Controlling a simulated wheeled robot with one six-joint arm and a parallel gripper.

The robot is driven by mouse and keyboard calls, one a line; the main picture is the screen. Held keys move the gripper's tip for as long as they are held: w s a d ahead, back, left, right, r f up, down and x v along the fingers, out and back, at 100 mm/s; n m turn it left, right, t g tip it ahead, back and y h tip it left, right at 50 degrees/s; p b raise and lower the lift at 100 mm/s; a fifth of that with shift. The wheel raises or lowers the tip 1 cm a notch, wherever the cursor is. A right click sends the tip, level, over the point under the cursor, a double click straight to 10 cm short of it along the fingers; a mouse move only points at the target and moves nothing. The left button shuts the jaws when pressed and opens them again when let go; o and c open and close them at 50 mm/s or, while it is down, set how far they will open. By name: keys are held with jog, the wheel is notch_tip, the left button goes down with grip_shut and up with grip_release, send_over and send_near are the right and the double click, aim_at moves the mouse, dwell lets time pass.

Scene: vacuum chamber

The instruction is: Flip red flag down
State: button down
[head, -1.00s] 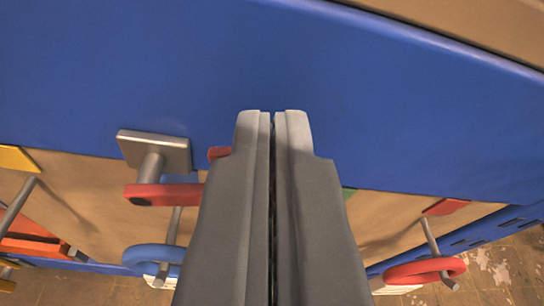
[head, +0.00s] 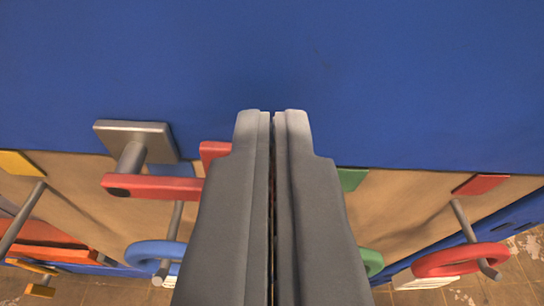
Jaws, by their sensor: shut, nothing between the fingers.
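A red bar (head: 150,187), which looks like the flag, sits on a grey post with a square grey plate (head: 128,137) at the left. It lies roughly level in the picture, and its right end goes behind my gripper. A second red piece (head: 213,152) shows just above it, partly hidden by my gripper; I cannot tell whether the two join. My gripper (head: 272,115) is shut and empty, to the right of the bar, its tips over the blue panel (head: 300,60). I see no clear contact with the red bar.
Below the blue panel, a tan board carries pegs. A blue ring (head: 152,252) hangs at left, a red ring (head: 440,263) at right, and a green ring (head: 373,262) is partly behind my gripper. A yellow plate (head: 18,163) with a peg is at far left.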

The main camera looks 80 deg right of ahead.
jog(key=shift+r, duration=0.1)
jog(key=shift+r, duration=0.3)
jog(key=s+a+r, duration=0.3)
jog(key=a+r, duration=0.2)
jog(key=a, duration=0.4)
jog(key=shift+s+r, duration=0.15)
jog(key=shift+r, duration=0.15)
jog(key=s+a+f+n+t+y, duration=0.3)
jog(key=s+a+n+t+y, duration=0.2)
jog(key=s+a+n+y, duration=0.4)
jog(key=s+a+r+n+t+y, duration=0.2)
jog(key=s+a+r+t, duration=0.1)
jog(key=s, duration=0.3)
jog(key=s+a+r+n+t+y, duration=0.2)
jog(key=s+a+r+t+y, duration=0.1)
jog(key=s+a+r+t, duration=0.1)
jog(key=shift+s+r, duration=0.5)
jog(key=shift+s, duration=0.5)
